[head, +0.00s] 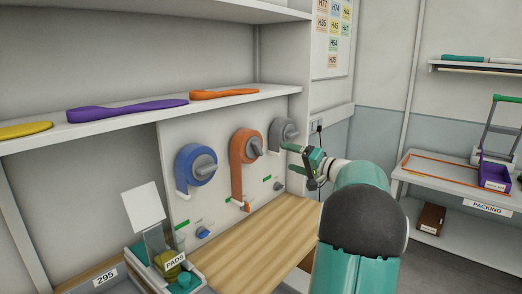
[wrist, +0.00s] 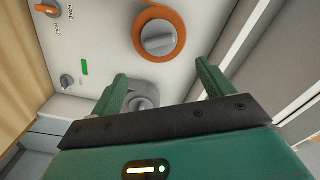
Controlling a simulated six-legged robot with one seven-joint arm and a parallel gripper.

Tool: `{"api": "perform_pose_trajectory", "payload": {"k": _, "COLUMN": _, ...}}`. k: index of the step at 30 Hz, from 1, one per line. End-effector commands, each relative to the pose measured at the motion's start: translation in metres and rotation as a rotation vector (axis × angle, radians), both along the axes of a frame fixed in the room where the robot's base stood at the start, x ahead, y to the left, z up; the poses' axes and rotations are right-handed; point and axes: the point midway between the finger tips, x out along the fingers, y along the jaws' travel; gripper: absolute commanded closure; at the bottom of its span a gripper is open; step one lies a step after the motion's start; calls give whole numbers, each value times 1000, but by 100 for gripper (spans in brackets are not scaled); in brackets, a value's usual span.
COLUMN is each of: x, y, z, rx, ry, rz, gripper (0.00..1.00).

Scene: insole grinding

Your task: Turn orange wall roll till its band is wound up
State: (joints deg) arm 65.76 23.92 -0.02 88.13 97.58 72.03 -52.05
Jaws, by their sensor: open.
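The orange wall roll (head: 240,148) is the middle of three rolls on a white panel. Its band (head: 237,185) hangs down the panel toward a small orange knob (head: 246,206). A grey handle (head: 254,147) sticks out of the roll's centre. In the wrist view the orange roll (wrist: 176,18) and its grey handle (wrist: 157,38) are ahead of the fingertips. My gripper (head: 289,158) is open and empty, to the right of the orange roll by the grey roll. In the wrist view my gripper (wrist: 160,76) has the grey roll (wrist: 140,88) showing between its fingers, partly hidden.
A blue roll (head: 192,172) is left of the orange one. A shelf (head: 150,112) with insoles runs above the panel. A wooden worktop (head: 240,240) lies below, with a pad box (head: 170,262) at its left. A packing table (head: 425,172) stands at the right.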

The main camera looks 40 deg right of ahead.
Motion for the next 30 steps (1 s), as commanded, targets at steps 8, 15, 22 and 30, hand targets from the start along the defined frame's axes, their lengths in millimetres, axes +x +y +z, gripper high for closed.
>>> {"api": "perform_pose_trajectory", "payload": {"k": 8, "x": 52, "y": 6, "z": 0, "rx": 1, "ry": -1, "rz": 5, "gripper": 20}}
{"api": "perform_pose_trajectory", "payload": {"k": 15, "x": 99, "y": 10, "z": 0, "rx": 1, "ry": -1, "rz": 5, "gripper": 20}}
{"api": "perform_pose_trajectory", "payload": {"k": 22, "x": 124, "y": 11, "z": 0, "rx": 0, "ry": 0, "rz": 4, "gripper": 20}}
{"api": "perform_pose_trajectory", "payload": {"k": 30, "x": 127, "y": 11, "z": 0, "rx": 1, "ry": 0, "rz": 2, "gripper": 20}}
